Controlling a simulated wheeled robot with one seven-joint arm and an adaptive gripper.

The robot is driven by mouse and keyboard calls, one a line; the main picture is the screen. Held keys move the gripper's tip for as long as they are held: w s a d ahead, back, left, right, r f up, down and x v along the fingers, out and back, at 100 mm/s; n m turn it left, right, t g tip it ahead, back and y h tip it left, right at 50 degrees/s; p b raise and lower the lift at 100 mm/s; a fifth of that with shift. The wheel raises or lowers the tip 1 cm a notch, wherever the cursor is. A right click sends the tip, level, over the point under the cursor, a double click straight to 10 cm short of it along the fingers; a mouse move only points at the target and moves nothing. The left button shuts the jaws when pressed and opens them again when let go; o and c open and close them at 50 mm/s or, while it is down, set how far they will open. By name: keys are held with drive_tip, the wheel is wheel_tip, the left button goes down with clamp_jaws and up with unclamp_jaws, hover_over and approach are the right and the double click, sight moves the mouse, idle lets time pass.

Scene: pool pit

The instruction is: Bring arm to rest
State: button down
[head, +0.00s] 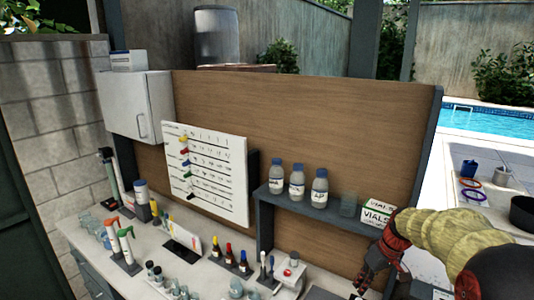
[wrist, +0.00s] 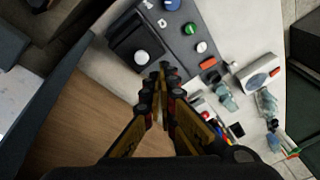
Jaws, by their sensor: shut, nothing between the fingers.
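My gripper shows in the wrist view (wrist: 163,85) with its yellow and black fingers brought together and nothing held between them. In the head view my arm comes in at the lower right, and my gripper (head: 362,284) points down at the right end of the bench. The fingertips are partly cut off by the bottom edge there. In the wrist view the fingers hang over the grey-white bench, close to a dark grey device (wrist: 180,35) with coloured knobs.
A shelf (head: 285,203) with three bottles and a vials box (head: 378,212) is close to my arm. The bench (head: 75,235) holds bottles, pipettes and glassware. A white cabinet (head: 140,105) hangs at left. A pool (head: 490,120) lies beyond the wooden panel (head: 300,120).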

drive_tip(key=s+a+r+m+t+b, duration=0.1)
drive_tip(key=s+a+r+b, duration=0.1)
drive_tip(key=s, duration=0.8)
drive_tip(key=s+a+r+m+t+h+b, duration=0.1)
drive_tip(key=s+a, duration=0.4)
drive_tip(key=s, duration=0.5)
drive_tip(key=s+a+r+m+t+h+b, duration=0.1)
drive_tip(key=s+a+r+m+b, duration=0.1)
drive_tip(key=s, duration=0.8)
drive_tip(key=shift+a+r+t+b, duration=0.4)
drive_tip(key=shift+a+r+b, duration=0.25)
drive_tip(key=shift+a+r, duration=0.3)
